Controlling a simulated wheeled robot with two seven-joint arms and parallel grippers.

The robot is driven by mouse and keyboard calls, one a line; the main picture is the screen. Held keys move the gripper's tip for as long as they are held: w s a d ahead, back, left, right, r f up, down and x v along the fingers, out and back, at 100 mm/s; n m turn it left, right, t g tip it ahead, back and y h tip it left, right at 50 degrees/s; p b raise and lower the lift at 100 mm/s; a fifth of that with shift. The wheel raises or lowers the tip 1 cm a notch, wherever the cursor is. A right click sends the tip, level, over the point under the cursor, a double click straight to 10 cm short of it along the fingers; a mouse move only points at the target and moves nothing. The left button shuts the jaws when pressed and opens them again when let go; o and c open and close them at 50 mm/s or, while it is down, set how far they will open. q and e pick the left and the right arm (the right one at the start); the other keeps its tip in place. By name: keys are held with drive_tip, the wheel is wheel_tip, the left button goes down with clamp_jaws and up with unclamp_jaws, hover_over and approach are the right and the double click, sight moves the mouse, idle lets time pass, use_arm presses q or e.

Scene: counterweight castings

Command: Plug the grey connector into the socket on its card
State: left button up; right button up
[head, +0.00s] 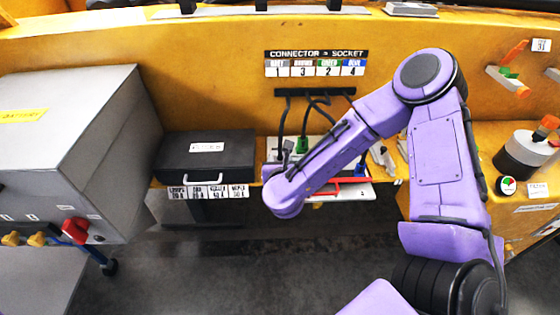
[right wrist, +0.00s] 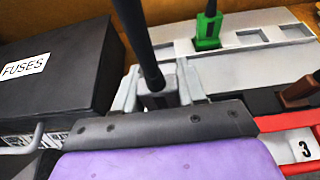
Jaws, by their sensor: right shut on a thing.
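The grey connector (right wrist: 157,92) is between the fingers of my right gripper (right wrist: 158,88) in the right wrist view, with its black cable rising from it. In the head view the grey connector (head: 288,146) shows above the end of my right arm, which hides most of that gripper. The card (head: 317,63) on the yellow wall pairs grey with 1, brown with 3, green with 2 and blue with 4. The pale socket panel (right wrist: 245,68) lies behind and right of the gripper. Socket 1 cannot be made out, nor whether the connector's lower end touches anything. My left gripper is out of view.
A green connector (right wrist: 208,30) stands on the panel. A black fuses box (right wrist: 60,80) stands close on the left. A blue connector (head: 361,168) is right of my forearm.

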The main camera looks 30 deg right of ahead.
idle(0.5)
drive_tip(key=shift+f+b, duration=1.5)
drive_tip(key=shift+b, duration=0.3)
drive_tip(key=o, duration=1.2)
drive_tip(key=shift+c, duration=0.2)
drive_tip(key=shift+r, duration=0.1)
